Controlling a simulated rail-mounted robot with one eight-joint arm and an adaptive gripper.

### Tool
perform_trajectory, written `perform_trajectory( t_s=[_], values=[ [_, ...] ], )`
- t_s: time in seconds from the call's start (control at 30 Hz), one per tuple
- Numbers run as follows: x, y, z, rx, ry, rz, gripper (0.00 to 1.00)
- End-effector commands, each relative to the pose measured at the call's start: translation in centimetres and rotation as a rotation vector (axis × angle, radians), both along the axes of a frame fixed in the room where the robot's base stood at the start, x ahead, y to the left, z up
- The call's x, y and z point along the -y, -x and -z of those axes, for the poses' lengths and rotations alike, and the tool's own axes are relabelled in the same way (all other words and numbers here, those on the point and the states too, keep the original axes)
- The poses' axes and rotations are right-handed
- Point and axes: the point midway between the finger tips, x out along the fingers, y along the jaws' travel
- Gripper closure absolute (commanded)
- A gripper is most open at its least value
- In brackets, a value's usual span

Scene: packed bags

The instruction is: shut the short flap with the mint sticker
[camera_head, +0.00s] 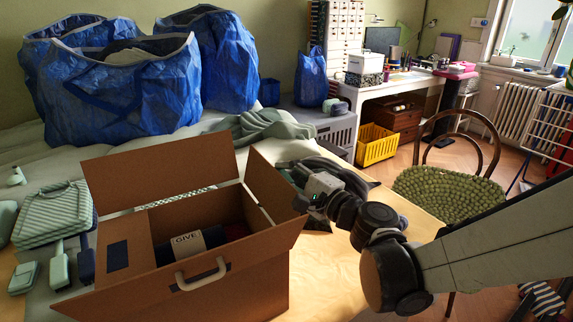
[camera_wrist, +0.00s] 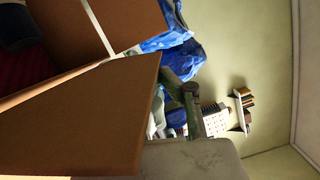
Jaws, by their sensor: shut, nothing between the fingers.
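An open brown cardboard box (camera_head: 262,285) stands on the table in the head view. Its right short flap (camera_head: 275,193) stands raised and leans outward; a large brown flap (camera_wrist: 80,125) also fills the lower left of the wrist view. The left short flap (camera_head: 138,240) lies inward and bears a dark blue sticker (camera_head: 118,255). I see no mint sticker in either view. My gripper (camera_head: 300,204) is shut and empty, at the outer side of the right flap; I cannot tell whether it touches. Its fingers show in the wrist view (camera_wrist: 190,105).
The box's back long flap (camera_head: 160,167) stands upright; the front long flap (camera_head: 130,285) slants outward near a pale handle (camera_head: 203,274). A rolled item marked "GIVE" (camera_head: 188,245) lies inside.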

Motion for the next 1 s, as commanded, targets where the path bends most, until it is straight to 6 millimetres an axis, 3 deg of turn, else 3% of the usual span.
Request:
perform_trajectory(
  t_s=[0.37, 1.0],
  values=[
    [-0.5, 0.3, -0.4, 0.025, 0.046, 0.0, 1.0],
    [-4.4, 2.4, -1.2, 0.192, 0.353, -0.002, 1.0]
  ],
)
